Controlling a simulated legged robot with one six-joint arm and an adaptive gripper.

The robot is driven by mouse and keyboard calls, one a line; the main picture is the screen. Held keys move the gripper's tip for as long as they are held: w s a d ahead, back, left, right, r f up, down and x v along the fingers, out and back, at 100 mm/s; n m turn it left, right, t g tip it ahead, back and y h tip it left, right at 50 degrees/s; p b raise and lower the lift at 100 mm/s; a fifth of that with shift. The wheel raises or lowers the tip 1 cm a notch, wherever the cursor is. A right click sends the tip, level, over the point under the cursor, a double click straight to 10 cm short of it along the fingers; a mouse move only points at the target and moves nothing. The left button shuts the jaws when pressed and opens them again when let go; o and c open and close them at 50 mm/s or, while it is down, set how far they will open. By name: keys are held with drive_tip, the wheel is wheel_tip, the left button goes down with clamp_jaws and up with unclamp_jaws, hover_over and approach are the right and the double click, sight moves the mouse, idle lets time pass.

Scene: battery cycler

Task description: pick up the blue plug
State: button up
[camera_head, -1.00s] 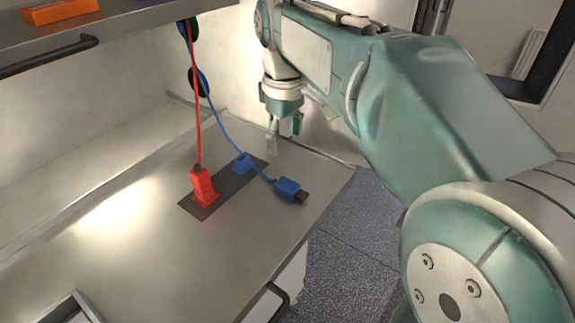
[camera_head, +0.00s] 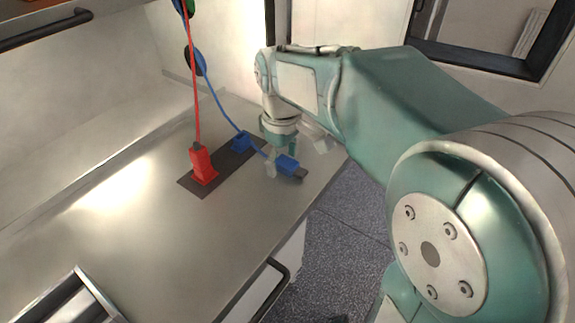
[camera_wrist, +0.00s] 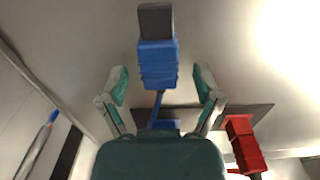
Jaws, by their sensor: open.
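The blue plug (camera_head: 286,165) lies on the metal counter near its right edge, its dark tip pointing right and its blue cable running back to the left. In the wrist view the blue plug (camera_wrist: 158,64) shows at the top centre with its dark grey end away from my gripper. My gripper (camera_head: 281,167) is low over the counter, right at the plug. In the wrist view my gripper (camera_wrist: 160,82) is open, with one finger on each side of the blue plug and visible gaps between. Whether the fingertips touch the counter I cannot tell.
A red plug (camera_head: 203,166) stands on a dark strip (camera_head: 220,171) to the left, with a red cable going up. A blue holder (camera_head: 241,141) sits on the same strip. A metal tray (camera_head: 75,296) is at the front left. The counter's left part is clear.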

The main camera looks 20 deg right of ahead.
drive_tip(key=shift+c, duration=0.3)
clamp_jaws()
drive_tip(key=shift+r, duration=0.1)
